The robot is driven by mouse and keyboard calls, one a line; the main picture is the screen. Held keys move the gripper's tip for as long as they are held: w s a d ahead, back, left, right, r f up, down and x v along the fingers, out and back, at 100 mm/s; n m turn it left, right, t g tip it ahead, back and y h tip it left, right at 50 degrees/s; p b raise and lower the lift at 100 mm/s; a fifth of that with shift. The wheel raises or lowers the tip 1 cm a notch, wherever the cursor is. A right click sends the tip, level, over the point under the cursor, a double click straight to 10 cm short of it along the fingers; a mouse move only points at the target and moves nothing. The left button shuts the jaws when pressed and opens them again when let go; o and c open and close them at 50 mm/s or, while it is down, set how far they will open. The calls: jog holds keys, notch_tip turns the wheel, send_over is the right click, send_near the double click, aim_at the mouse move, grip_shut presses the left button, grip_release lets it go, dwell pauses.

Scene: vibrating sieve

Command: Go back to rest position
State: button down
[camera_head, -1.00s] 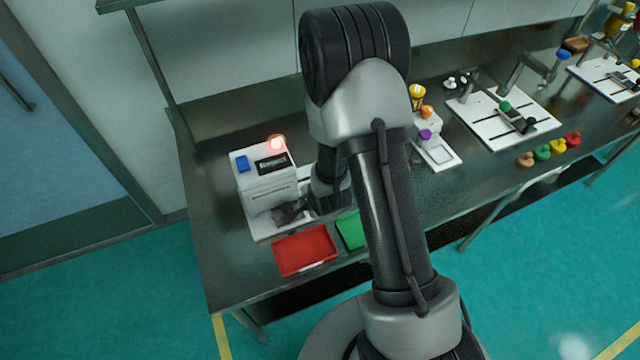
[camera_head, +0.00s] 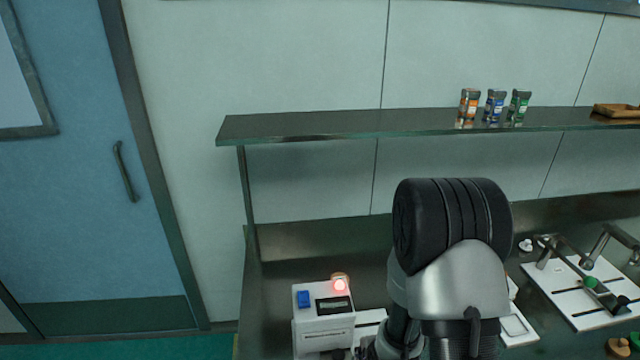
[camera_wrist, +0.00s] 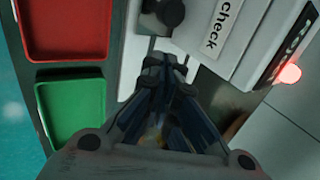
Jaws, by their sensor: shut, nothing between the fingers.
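My gripper (camera_wrist: 165,65) is shut with nothing between its fingers, seen in the wrist view. It hangs over the white base plate beside the white sieve machine (camera_wrist: 232,30), which carries a "check" label. In the head view the machine (camera_head: 322,325) stands on the bench, with a blue button (camera_head: 303,299), a small display and a lit red lamp (camera_head: 340,286). My arm covers part of the bench to the machine's right, and my gripper is mostly hidden there at the bottom edge.
A red tray (camera_wrist: 64,54) and a green tray (camera_wrist: 72,110) lie left of my gripper. A shelf (camera_head: 330,125) with several small jars (camera_head: 494,105) runs above the bench. White boards with clamp fixtures (camera_head: 590,290) stand at right. A blue door (camera_head: 85,170) is at far left.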

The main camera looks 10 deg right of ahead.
jog(key=s+r+n, duration=0.3)
jog(key=r+n, duration=0.1)
jog(key=r, duration=0.7)
jog(key=s+r+n, duration=0.2)
jog(key=r+n, duration=0.3)
jog(key=r, duration=0.6)
jog(key=s+a+r+n, duration=0.1)
jog(key=s+r+n, duration=0.3)
jog(key=s, duration=0.4)
jog(key=s+a+r+n+g, duration=0.1)
jog(key=s+r+n, duration=0.3)
jog(key=s, duration=0.5)
notch_tip(320, 180, up, 2)
jog(key=shift+s+r+g, duration=0.1)
jog(key=shift+s+g, duration=0.2)
